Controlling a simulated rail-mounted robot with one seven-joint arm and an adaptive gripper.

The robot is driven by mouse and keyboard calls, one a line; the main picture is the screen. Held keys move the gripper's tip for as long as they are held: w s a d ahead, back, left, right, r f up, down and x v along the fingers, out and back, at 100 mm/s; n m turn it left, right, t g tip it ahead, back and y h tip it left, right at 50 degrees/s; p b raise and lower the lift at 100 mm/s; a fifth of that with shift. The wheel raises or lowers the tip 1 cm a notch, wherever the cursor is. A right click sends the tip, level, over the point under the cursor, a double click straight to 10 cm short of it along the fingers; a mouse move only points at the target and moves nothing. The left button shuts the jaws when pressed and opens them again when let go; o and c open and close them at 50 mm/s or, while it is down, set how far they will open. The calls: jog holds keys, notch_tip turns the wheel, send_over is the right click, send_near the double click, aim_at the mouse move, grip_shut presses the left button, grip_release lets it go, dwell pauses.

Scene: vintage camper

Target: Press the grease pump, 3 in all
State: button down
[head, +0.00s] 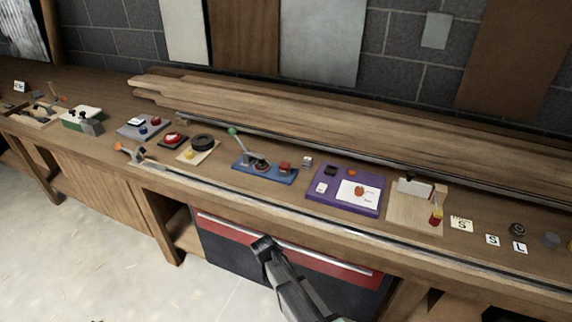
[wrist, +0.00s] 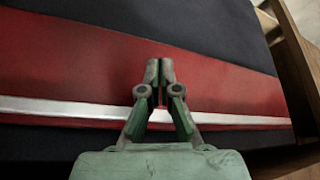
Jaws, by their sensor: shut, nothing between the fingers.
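No item on the workbench is clearly marked as the grease pump. A blue base (head: 264,173) near the bench middle carries a lever with a green knob (head: 232,131), a round dark part and a red block (head: 285,167); it may be the pump, but I cannot tell for sure. The lever slants up to the left. My gripper (head: 265,243) is below the bench's front edge, in front of the red and dark drawer unit, apart from the bench items. In the wrist view my gripper (wrist: 160,65) is shut and empty before the red panel.
Left of the blue base are a wooden plate with a black ring (head: 203,142) and a dark plate with a red button (head: 172,139). Right are a purple board (head: 333,205) and a wooden stand (head: 410,213). Long planks (head: 330,122) lie behind. A metal rail runs along the front edge.

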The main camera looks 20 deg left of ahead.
jog(key=s+a+r+n+t+y+p, duration=0.1)
jog(key=s+a+r+y, duration=0.2)
jog(key=a+r, duration=1.1)
jog(key=s+a+r+n+t+y, duration=0.15)
jog(key=s+a+r, duration=0.25)
jog(key=a+r, duration=0.9)
notch_tip(320, 180, up, 16)
jog(key=f+m+h+p, duration=0.1)
jog(key=m+h+p, duration=0.15)
jog(key=h, duration=0.75)
send_over(283, 165)
jog(key=shift+r+t, duration=0.25)
jog(key=shift+t, duration=0.2)
jog(key=shift+f, duration=0.2)
notch_tip(283, 165, down, 7)
jog(key=shift+f+b, duration=0.1)
jog(key=shift+b, duration=1.1)
jog(key=shift+f+b, duration=0.35)
jog(key=shift+f, duration=0.3)
